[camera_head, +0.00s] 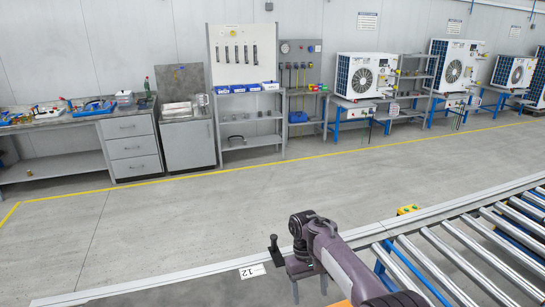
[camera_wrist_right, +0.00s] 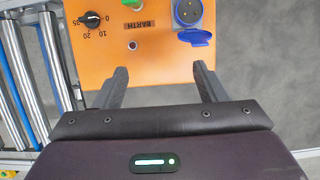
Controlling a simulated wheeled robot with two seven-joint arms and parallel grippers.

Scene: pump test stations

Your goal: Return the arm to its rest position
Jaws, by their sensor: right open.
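My right arm comes in from the bottom right of the head view, bent at a dark joint. My right gripper (camera_head: 309,292) points down below that joint, with its two fingers apart. In the right wrist view the open gripper (camera_wrist_right: 160,72) has nothing between its fingers. An orange panel (camera_wrist_right: 153,72) lies beyond the fingertips, with a black dial, a green part and a blue-lidded socket. Only a sliver of orange (camera_head: 341,303) shows at the bottom of the head view. My left gripper is not in view.
A roller conveyor (camera_head: 440,262) runs along the lower right. Grey floor is clear up to the benches.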

